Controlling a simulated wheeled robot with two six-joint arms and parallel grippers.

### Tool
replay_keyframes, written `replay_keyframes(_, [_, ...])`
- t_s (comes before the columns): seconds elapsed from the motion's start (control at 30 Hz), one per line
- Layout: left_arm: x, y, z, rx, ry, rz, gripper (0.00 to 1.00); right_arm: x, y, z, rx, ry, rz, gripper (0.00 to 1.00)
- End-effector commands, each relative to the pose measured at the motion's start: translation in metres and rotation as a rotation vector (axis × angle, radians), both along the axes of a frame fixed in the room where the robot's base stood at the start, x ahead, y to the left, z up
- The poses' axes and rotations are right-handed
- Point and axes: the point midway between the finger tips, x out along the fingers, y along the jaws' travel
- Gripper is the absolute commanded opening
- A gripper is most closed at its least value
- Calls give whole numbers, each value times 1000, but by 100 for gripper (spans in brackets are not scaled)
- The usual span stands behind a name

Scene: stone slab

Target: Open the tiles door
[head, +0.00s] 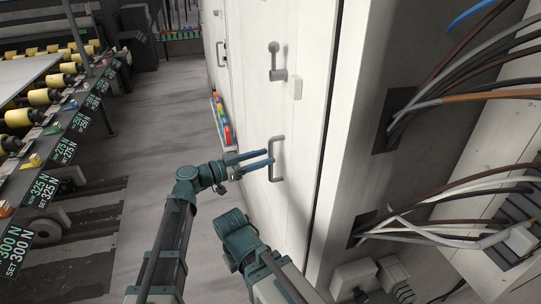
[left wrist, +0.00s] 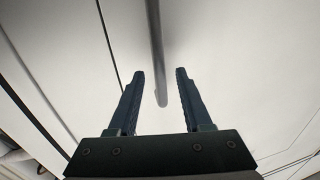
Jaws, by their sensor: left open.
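The white cabinet door (head: 258,105) fills the middle of the head view and looks closed. Its grey U-shaped pull handle (head: 279,160) stands vertically on it. My left gripper (head: 269,156) is open, with its blue-grey fingers reaching right to the handle. In the left wrist view, the handle bar (left wrist: 156,45) comes down from the top, and its lower end lies between the two open fingertips (left wrist: 160,73). The bar looks apart from both fingers. My right arm's green joint shows at the lower middle of the head view, but its gripper does not show.
A lever latch (head: 276,62) is on the door above the handle. Cables (head: 470,85) hang from the cabinet's side at the right. A conveyor with yellow rollers (head: 43,97) runs along the left. The grey floor (head: 178,105) between is clear.

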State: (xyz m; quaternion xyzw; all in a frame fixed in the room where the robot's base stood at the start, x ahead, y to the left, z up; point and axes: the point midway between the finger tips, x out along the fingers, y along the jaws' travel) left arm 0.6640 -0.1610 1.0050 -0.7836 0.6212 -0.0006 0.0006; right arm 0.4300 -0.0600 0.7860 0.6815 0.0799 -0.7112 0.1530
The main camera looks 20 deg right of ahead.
Motion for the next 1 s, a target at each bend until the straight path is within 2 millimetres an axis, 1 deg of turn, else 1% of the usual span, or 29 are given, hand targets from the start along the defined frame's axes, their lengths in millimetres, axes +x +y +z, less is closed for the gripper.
replay_keyframes(0.03, [3, -8, 0, 0, 0, -2, 50, 0, 0, 0, 0, 0, 0, 0])
replay_keyframes(0.1, [4, -16, 0, 0, 0, -1, 50, 0, 0, 0, 0, 0, 0, 0])
replay_keyframes(0.2, [6, -23, 0, 0, 0, -1, 50, 0, 0, 0, 0, 0, 0, 0])
replay_keyframes(0.37, [7, -29, 0, 0, 0, 1, 50, 0, 0, 0, 0, 0, 0, 0])
replay_keyframes(0.6, [7, -29, 0, 0, 0, 1, 50, 0, 0, 0, 0, 0, 0, 0])
replay_keyframes(0.63, [7, -29, 0, 0, 0, 1, 48, 0, 0, 0, 0, 0, 0, 0])
replay_keyframes(0.67, [7, -29, 0, 0, 0, 1, 42, 0, 0, 0, 0, 0, 0, 0])
replay_keyframes(0.7, [7, -29, 0, 0, 0, 1, 35, 0, 0, 0, 0, 0, 0, 0])
replay_keyframes(0.9, [7, -29, 0, 0, 0, 0, 0, 0, 0, 0, 0, 0, 0, 0])
replay_keyframes(1.0, [7, -29, 0, 0, 0, 0, 0, 0, 0, 0, 0, 0, 0, 0])
